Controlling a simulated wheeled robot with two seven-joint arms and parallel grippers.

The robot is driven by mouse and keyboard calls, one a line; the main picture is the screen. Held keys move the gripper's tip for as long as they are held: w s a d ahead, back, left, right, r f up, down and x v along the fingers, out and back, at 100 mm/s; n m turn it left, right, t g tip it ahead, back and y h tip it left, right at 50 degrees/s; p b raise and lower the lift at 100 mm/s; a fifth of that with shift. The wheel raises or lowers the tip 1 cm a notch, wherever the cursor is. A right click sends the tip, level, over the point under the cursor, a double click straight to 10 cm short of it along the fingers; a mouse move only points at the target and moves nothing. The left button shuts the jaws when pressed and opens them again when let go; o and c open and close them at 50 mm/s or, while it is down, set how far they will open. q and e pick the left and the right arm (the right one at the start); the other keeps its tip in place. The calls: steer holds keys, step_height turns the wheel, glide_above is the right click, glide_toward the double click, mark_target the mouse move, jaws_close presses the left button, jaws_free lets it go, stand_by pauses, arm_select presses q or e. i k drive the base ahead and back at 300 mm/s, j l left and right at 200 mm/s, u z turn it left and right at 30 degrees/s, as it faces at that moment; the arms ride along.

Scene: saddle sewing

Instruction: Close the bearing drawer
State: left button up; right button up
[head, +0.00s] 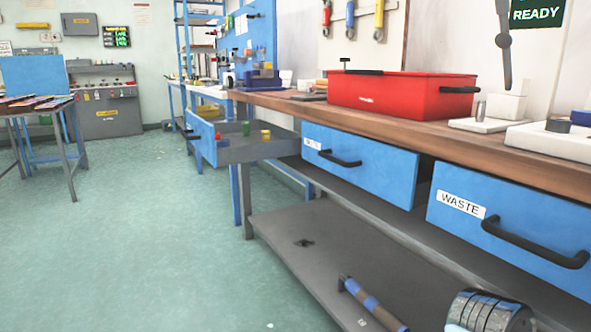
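Three blue-fronted drawers sit under the wooden bench top. The right drawer (535,225) is labelled WASTE and has a black bar handle. No readable label says which drawer is the bearing drawer. Neither of my grippers is in view.
A red toolbox (400,95) stands on the bench top (470,153). A grey lower shelf (310,245) holds a blue-and-brown cylindrical tool (372,304) and a shiny ribbed cylinder (488,313). The green floor (120,250) left of the bench is clear. A small table (40,105) stands far left.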

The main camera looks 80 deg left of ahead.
mark_target(283, 142)
steer(key=k+l+u, duration=0.1)
steer(key=u, duration=1.65)
steer(key=i+u, duration=0.1)
steer(key=u, duration=1.35)
